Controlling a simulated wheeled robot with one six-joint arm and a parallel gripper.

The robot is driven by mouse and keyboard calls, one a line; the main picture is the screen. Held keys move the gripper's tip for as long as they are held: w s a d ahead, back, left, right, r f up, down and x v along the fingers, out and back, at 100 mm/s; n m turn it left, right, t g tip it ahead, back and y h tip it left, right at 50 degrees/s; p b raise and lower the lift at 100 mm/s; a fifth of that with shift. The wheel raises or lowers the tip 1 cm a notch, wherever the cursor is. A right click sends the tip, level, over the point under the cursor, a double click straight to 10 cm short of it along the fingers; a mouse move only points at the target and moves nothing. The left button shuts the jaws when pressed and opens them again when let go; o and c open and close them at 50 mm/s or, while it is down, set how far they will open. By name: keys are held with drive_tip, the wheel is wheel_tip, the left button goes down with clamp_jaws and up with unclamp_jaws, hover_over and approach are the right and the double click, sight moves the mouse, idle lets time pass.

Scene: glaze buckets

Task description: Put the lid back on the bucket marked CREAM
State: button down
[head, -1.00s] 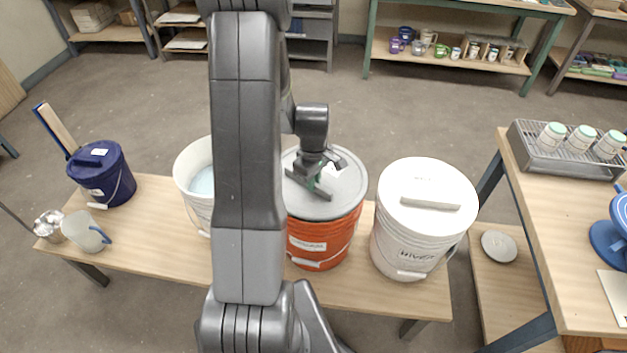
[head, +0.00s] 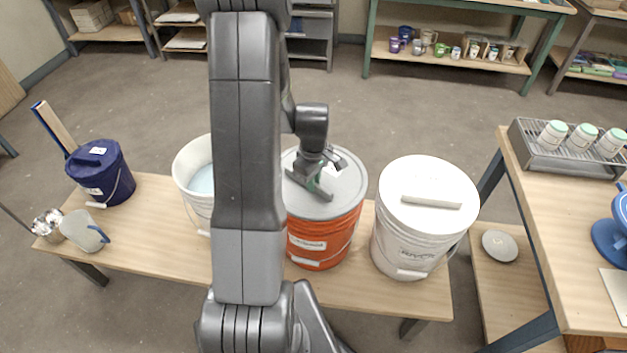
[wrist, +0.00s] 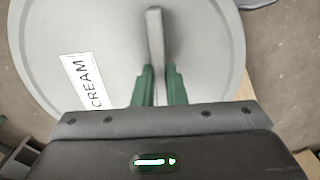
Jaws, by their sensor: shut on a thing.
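The grey lid (head: 345,190) has a white label reading CREAM, clear in the wrist view (wrist: 50,50). My gripper (head: 318,184) is shut on the upright handle (wrist: 155,35) of this lid. The lid covers the top of an orange bucket (head: 325,243); I cannot tell whether it rests on the rim or is just above it. The orange bucket's label is too small to read. An open white bucket (head: 190,172) with pale blue contents stands left of it, partly hidden behind my arm, its label not readable.
A white bucket with a white lid (head: 428,205) stands close on the right. A dark blue lidded bucket (head: 112,185), a clear jug (head: 82,232) and metal ware (head: 47,222) are at the bench's left end. A side table (head: 560,245) is at right, with a round grey disc (head: 499,246) low beside it.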

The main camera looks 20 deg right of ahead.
drive_tip(key=shift+f+b, duration=0.45)
drive_tip(key=shift+b, duration=0.2)
idle(0.8)
drive_tip(key=c, duration=0.9)
unclamp_jaws()
drive_tip(key=shift+r, duration=0.15)
drive_tip(key=shift+r+p, duration=2.3)
drive_tip(key=shift+r, duration=1.1)
clamp_jaws()
